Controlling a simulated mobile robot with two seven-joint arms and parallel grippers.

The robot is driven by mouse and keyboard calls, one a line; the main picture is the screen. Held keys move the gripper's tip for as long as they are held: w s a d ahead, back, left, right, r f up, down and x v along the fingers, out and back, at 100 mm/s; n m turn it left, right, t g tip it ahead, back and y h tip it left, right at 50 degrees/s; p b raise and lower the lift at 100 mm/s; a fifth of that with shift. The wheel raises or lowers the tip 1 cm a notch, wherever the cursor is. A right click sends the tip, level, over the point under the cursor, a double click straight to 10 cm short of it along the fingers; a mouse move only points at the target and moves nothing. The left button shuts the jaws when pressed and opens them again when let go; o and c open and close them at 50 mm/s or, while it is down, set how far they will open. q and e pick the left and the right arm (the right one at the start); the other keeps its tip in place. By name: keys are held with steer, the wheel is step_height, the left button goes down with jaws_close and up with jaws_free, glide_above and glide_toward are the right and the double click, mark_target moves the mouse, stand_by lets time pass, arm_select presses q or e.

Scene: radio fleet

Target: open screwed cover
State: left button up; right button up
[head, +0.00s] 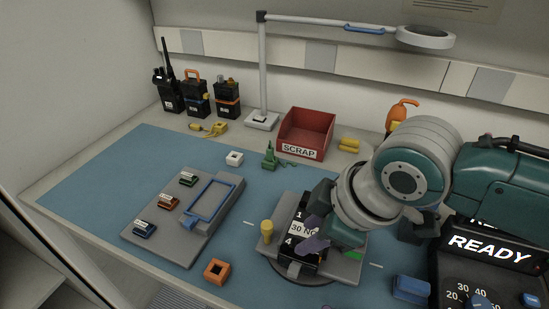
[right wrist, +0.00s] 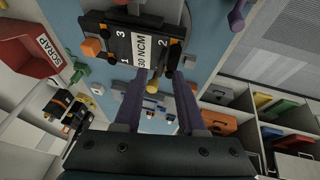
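A black radio with a flat cover (head: 297,244) lies on a grey fixture plate (head: 347,270). Its white label reads 30 NCM, and corner numbers are printed on it. The radio also shows in the right wrist view (right wrist: 139,47). In the right wrist view my gripper's purple fingers (right wrist: 158,82) are apart with nothing held.
A grey tray (head: 168,240) with small coloured parts and a blue frame lies to the left. An orange square part (head: 217,271) lies in front. A red SCRAP bin (head: 307,132) stands behind. A dark console reading READY (head: 487,250) is at right. The mat's left part is clear.

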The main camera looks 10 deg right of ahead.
steer(key=shift+w+a+f, duration=0.1)
steer(key=shift+w+f, duration=0.1)
steer(key=shift+f, duration=0.3)
jaws_close()
stand_by(1.2)
